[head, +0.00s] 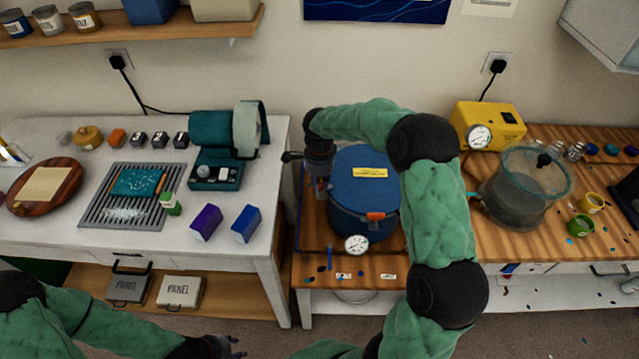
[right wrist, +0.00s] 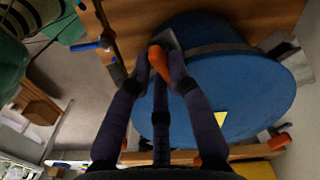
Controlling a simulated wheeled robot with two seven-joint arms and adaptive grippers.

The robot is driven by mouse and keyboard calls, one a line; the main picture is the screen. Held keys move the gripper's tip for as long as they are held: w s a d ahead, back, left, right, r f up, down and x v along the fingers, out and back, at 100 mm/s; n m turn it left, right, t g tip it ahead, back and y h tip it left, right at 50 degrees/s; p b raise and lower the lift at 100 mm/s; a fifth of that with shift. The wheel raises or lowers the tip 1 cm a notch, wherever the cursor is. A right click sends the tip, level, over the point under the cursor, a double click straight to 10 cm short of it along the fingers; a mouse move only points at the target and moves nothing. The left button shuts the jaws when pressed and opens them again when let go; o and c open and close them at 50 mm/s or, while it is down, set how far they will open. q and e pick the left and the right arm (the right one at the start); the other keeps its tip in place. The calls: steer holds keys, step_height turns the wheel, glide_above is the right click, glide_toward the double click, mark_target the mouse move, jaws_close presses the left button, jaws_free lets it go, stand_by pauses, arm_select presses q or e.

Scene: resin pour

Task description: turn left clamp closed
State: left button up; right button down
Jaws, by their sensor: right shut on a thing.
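The blue pressure pot (head: 365,210) stands on the wooden bench, its lid (right wrist: 235,85) filling much of the right wrist view. My right arm arches over the pot, and my right gripper (head: 320,183) points down at its left side. In the right wrist view the fingers of the right gripper (right wrist: 166,65) are shut on the orange handle of the left clamp (right wrist: 158,62) at the lid's edge. In the head view that clamp is hidden by the gripper. Another orange-handled clamp (head: 376,216) sits at the pot's front. My left gripper (head: 232,348) is low, away from the pot; its finger opening is unclear.
A pressure gauge (head: 356,244) and a blue-handled valve (right wrist: 90,45) are at the pot's front. A yellow pump box (head: 490,125) and a clear chamber (head: 525,185) stand to the right. The white table (head: 262,190) at left holds several tools and boxes.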

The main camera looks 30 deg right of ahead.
mark_target(319, 185)
stand_by(0.4)
steer(key=c, duration=1.1)
jaws_free()
steer(key=shift+c, duration=0.2)
steer(key=shift+r, duration=0.1)
step_height(319, 185, up, 12)
